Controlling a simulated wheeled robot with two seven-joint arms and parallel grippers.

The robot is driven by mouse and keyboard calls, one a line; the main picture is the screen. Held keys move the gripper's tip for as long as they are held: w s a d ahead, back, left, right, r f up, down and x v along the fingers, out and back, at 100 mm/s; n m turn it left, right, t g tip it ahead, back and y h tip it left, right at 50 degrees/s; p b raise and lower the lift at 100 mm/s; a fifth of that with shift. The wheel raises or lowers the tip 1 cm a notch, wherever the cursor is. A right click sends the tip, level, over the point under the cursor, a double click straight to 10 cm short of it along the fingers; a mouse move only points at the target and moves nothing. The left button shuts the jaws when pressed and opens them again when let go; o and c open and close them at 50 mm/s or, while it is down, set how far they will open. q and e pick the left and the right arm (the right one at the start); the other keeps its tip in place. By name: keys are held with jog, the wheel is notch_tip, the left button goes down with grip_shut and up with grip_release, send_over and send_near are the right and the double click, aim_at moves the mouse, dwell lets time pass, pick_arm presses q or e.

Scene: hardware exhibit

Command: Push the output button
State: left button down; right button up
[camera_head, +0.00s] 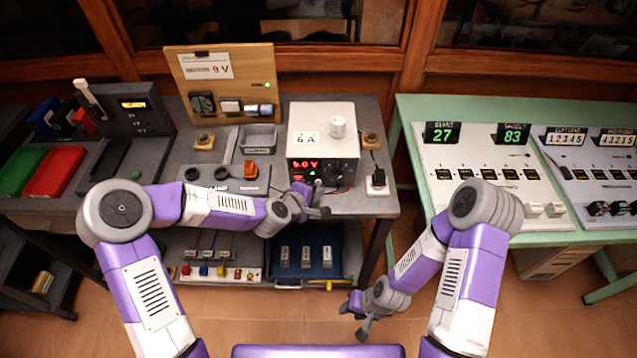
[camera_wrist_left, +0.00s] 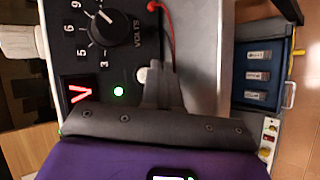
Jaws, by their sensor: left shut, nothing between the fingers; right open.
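The power supply (camera_head: 322,135) is a pale box with a dark front panel, a red "9.0 V" display (camera_head: 305,164) and a "6 A" label. In the left wrist view its panel shows a VOLTS dial (camera_wrist_left: 103,27), a lit green lamp (camera_wrist_left: 118,91) and a pale round button (camera_wrist_left: 142,75), partly covered by my fingers. No label on this button is readable. My left gripper (camera_head: 308,190) is shut and empty at the panel's lower front; its fingertips also show in the left wrist view (camera_wrist_left: 157,68), beside the button. Contact cannot be told. My right gripper (camera_head: 354,321) is open and empty, low over the floor.
A red wire (camera_wrist_left: 172,30) runs along the panel's side. A blue tray (camera_head: 325,265) sits under the bench. A green table (camera_head: 400,125) with counter panels is at the right.

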pick_arm(q)
jog(key=shift+w, duration=0.15)
dwell(0.3)
jog(key=shift+w, duration=0.4)
dwell(0.5)
jog(key=shift+s+b, duration=0.35)
jog(key=shift+s, duration=0.2)
jog(key=shift+s+b, duration=0.65)
jog(key=shift+s, duration=2.35)
